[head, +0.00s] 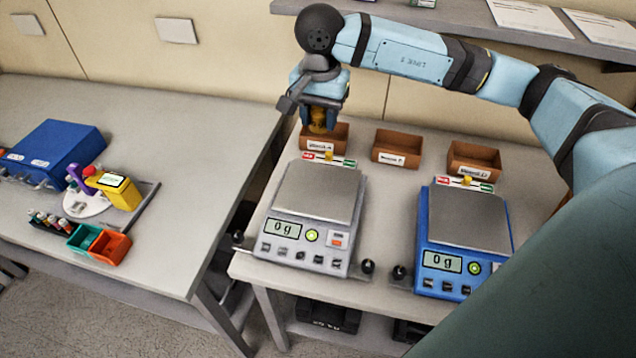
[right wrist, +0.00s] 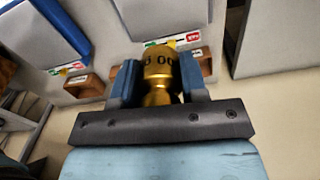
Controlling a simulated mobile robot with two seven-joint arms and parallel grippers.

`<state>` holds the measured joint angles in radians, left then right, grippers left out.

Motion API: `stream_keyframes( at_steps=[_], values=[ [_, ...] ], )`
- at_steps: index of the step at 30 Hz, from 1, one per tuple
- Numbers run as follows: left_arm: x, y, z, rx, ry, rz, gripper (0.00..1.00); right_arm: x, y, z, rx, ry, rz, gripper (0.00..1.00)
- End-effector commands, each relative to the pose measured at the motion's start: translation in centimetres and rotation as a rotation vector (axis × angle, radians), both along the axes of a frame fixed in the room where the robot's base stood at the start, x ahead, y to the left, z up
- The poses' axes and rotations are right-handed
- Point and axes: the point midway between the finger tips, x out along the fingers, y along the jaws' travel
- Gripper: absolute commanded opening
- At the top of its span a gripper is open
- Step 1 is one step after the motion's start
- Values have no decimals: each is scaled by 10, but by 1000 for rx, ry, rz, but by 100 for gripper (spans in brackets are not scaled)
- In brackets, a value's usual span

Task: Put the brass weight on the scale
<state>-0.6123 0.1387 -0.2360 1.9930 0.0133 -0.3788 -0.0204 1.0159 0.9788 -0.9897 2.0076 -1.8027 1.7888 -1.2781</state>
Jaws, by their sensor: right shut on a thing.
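The brass weight (head: 318,121) is gripped by my right gripper (head: 320,108), above or just at the left brown box at the back of the right table. In the right wrist view the golden weight (right wrist: 158,62) stands between the two blue fingers of my right gripper (right wrist: 158,85), which are shut on it. Two scales stand in front of the boxes: a grey scale (head: 318,192) on the left and a blue scale (head: 468,217) on the right. Both plates are bare and both displays read 0 g. My left gripper is not in view.
Three brown boxes, left (head: 338,137), middle (head: 397,147) and right (head: 473,159), stand behind the scales. Small red-and-green strips with yellow markers lie behind each scale. The left table (head: 200,150) holds a blue case (head: 52,150) and coloured bins. A shelf (head: 470,25) runs above.

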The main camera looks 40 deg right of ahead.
Motion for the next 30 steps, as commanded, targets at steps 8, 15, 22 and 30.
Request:
stream_keyframes(
  at_steps=[8, 15, 22, 30],
  values=[
    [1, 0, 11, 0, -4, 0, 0, -1, 0, -72, 1, 4, 3, 0],
    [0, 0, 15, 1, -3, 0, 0, -1, 1, -122, 1, 2, 5, 0],
    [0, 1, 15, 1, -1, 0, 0, 0, 1, -137, 1, -1, 5, 0],
    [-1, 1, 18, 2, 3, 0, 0, 0, 1, -173, 1, 2, 6, 0]
  ],
)
